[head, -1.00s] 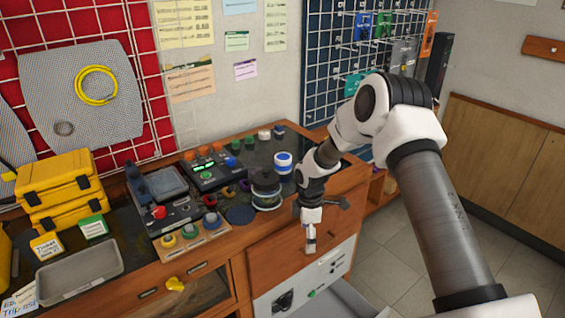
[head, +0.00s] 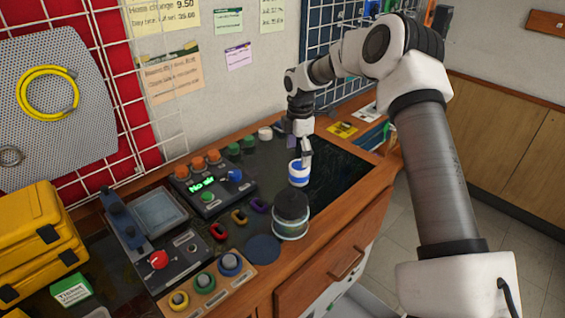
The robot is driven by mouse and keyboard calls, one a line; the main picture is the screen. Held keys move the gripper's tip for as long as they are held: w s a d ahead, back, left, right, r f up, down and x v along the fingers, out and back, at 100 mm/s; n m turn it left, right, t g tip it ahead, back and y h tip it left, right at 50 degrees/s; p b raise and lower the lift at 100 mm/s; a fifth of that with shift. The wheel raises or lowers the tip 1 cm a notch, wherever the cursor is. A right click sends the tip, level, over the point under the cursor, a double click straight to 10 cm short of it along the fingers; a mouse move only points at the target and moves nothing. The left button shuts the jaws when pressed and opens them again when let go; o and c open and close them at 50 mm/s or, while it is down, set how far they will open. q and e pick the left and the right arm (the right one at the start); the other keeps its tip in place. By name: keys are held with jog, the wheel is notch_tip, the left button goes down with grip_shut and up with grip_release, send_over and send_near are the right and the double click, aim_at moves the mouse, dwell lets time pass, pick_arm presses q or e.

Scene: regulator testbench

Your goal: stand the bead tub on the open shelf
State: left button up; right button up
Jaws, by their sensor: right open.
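A small white tub with a blue band (head: 298,173) stands upright on the dark bench top near its right end; I take it as the bead tub. My right gripper (head: 305,157) is open and points down at the tub, its fingertips at the far right of the rim. I cannot tell whether they touch it. A larger dark-lidded clear jar (head: 290,216) stands just in front of the tub. The open shelf cannot be clearly made out. My left gripper is not in view.
Left of the jar are small coloured rings (head: 239,217), a control box with a green display (head: 212,186) and a wooden block of coloured knobs (head: 207,288). A flat round dark pad (head: 263,249) lies beside the jar. The bench top right of the tub is clear.

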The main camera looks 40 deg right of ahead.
aim_at(299, 173)
jog(key=f, duration=0.1)
jog(key=s+f+p, duration=0.1)
jog(key=f, duration=0.2)
jog(key=shift+s+a, duration=0.15)
jog(key=shift+s, duration=0.1)
jog(key=f, duration=0.1)
jog(key=w+f, duration=0.1)
jog(key=f, duration=0.1)
jog(key=shift+f, duration=0.15)
jog(key=shift+s+r, duration=0.2)
jog(key=shift+s, duration=0.05)
jog(key=c, duration=0.3)
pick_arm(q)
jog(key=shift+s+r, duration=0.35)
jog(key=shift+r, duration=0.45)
pick_arm(e)
jog(key=c, duration=1)
